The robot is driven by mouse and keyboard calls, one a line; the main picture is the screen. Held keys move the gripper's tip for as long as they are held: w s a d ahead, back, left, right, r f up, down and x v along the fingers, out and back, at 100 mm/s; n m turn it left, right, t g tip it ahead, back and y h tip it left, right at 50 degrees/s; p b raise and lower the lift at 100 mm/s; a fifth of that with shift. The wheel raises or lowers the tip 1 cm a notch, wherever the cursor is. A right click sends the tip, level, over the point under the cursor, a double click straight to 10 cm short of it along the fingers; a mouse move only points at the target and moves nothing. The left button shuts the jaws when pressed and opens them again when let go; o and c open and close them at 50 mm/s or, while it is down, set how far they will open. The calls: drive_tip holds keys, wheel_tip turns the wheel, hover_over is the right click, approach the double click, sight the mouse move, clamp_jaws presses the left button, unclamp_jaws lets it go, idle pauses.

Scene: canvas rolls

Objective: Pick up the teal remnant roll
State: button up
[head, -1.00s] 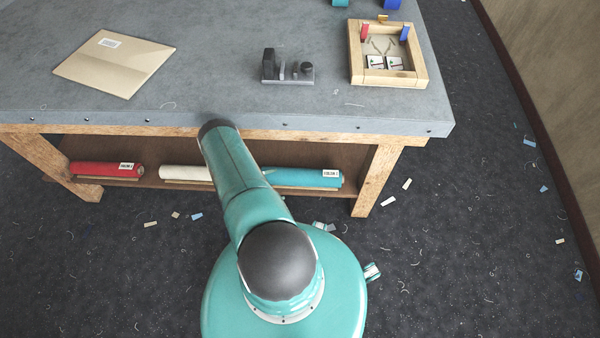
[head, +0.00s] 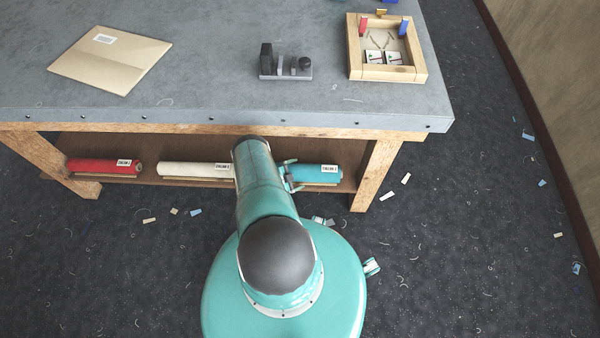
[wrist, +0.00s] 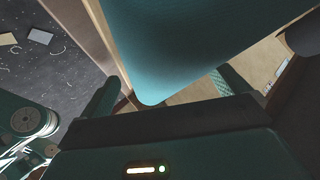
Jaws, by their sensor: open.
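The teal roll (head: 319,174) lies on the low shelf under the workbench, at the right end of the row, with a white label near its right end. My arm hides its left part in the head view. My gripper (head: 290,176) is at the roll's visible left portion. In the wrist view a large teal surface (wrist: 190,40) fills the top middle, close in front of my gripper (wrist: 163,92). The two fingers stand apart, open, with the teal surface just beyond or between them; I cannot tell whether they touch it.
A red roll (head: 100,166) and a cream roll (head: 192,170) lie left on the same shelf. The bench top (head: 210,60) overhangs the shelf, and a wooden leg (head: 378,175) stands right of the teal roll. Scraps litter the floor. A wooden tray (head: 400,74) sits on top.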

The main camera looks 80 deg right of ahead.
drive_tip(key=shift+s+d+f, duration=0.2)
drive_tip(key=shift+d, duration=0.1)
drive_tip(key=c, duration=1.2)
drive_tip(key=shift+r, duration=0.1)
drive_tip(key=shift+c, duration=0.6)
drive_tip(key=shift+d, duration=0.1)
